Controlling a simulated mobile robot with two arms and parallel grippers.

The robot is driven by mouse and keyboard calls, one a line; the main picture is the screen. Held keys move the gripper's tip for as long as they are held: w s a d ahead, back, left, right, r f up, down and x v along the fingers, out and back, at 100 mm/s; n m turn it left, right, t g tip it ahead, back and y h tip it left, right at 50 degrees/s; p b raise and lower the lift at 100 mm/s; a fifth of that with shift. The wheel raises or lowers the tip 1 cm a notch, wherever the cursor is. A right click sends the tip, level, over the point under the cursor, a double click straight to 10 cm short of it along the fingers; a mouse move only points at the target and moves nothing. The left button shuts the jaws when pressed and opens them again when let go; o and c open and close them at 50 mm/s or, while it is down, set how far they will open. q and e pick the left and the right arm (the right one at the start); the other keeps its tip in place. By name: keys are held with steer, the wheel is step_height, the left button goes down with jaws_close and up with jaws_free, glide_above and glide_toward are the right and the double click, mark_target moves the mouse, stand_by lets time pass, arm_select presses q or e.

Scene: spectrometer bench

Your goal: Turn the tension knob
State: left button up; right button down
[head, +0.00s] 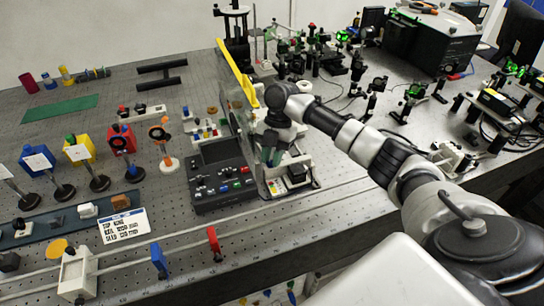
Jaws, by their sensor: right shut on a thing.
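My right gripper (268,157) reaches in from the right and points down at a small bench device with a pale base (300,180), just right of the black control box. It is shut on a small part there, which fits the tension knob. The fingers and wrist hide the knob, so its shape and angle cannot be told. My left gripper is not in view.
The black control box (220,187) with coloured buttons stands close left of the gripper. A yellow-edged panel (238,72) rises just behind it. Optics on posts (122,142) fill the left, and more optics (375,92) stand at the right. The bench front is partly clear.

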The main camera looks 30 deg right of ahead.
steer(key=shift+r, duration=0.1)
steer(key=c, duration=1)
jaws_free()
steer(key=b+v, duration=0.2)
steer(key=v, duration=0.8)
steer(key=shift+r, duration=0.35)
steer(key=shift+d, duration=0.1)
steer(key=shift+c, duration=0.3)
